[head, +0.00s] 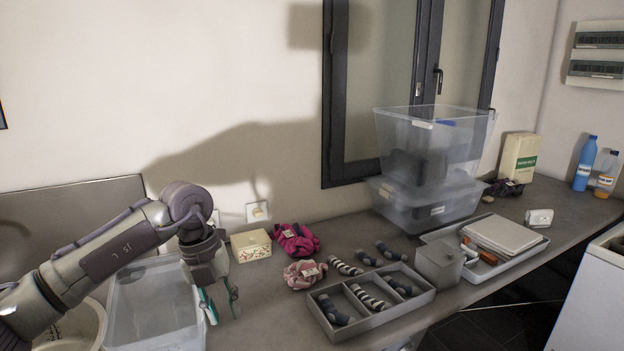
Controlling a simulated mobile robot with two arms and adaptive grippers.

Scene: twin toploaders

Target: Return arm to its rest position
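My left arm (110,250) comes in from the left edge and bends down at the wrist. My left gripper (223,312) points down, with its two fingers apart and nothing seen between them. It is by the right side of a clear plastic bin (150,305); I cannot tell whether it touches the bin. My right gripper is not in view.
A floral box (251,246), a magenta cloth (297,239) and a pink cloth (304,274) lie nearby. Stacked clear bins (425,205) stand farther back. A white machine (590,300) is at right.

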